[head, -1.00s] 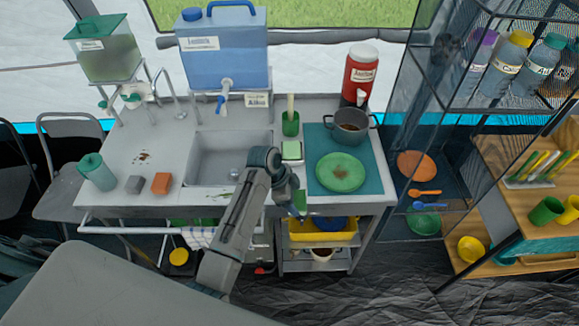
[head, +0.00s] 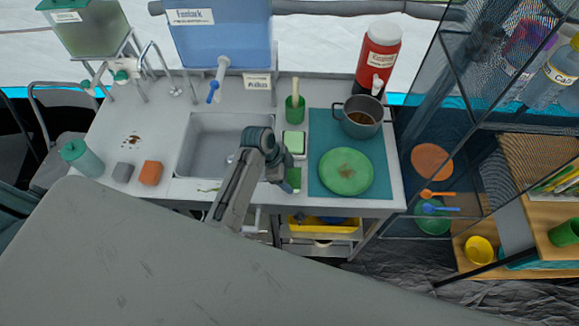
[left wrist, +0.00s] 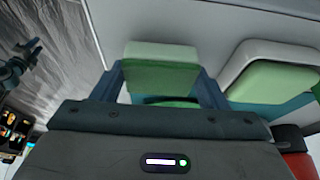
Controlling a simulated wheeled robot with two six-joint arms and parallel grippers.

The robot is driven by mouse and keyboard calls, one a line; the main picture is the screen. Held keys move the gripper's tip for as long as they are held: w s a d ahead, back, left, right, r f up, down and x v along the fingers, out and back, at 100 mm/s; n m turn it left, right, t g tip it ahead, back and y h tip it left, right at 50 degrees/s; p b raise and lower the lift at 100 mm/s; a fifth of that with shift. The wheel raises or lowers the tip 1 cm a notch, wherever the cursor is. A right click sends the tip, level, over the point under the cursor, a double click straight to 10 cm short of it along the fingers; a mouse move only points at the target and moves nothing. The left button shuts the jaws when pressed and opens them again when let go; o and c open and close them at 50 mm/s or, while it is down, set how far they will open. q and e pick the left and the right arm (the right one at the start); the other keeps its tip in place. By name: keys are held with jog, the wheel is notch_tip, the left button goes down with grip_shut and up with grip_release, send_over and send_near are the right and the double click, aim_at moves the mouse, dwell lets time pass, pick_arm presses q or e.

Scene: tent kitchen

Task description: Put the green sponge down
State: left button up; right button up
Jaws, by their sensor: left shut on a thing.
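My left gripper (head: 284,177) is shut on the green sponge (head: 294,180), at the front edge of the steel counter, right of the sink. In the left wrist view the sponge (left wrist: 160,68) sits between the two blue fingers, with grey surface behind it. I cannot tell whether it touches the counter. A small pale dish with a light green top (head: 294,142) is just behind the gripper; a similar pale green block shows beside the held sponge in the left wrist view (left wrist: 272,74). My right gripper is not seen.
A green plate (head: 346,172) and a pot (head: 359,118) are on the teal mat (head: 322,123) to the right. A green cup (head: 295,112) stands behind the dish. The sink (head: 205,135) is to the left, with orange (head: 150,173) and grey (head: 122,172) blocks beyond it.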

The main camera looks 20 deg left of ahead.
pick_arm(q)
jog(key=o, duration=0.4)
jog(key=shift+w+f, duration=0.3)
jog(key=shift+w, duration=0.25)
jog(key=o, duration=0.4)
jog(key=shift+s+r, duration=0.1)
jog(key=shift+s, duration=0.05)
jog(key=shift+o, duration=0.4)
jog(key=shift+s+a+r, duration=0.1)
jog(key=shift+s, duration=0.1)
jog(key=shift+s+r, duration=0.1)
jog(key=shift+s, duration=0.05)
jog(key=shift+w+a+r, duration=0.1)
jog(key=shift+w+r, duration=0.1)
jog(key=b+v, duration=0.3)
jog(key=v, duration=0.8)
jog(key=shift+r, duration=0.2)
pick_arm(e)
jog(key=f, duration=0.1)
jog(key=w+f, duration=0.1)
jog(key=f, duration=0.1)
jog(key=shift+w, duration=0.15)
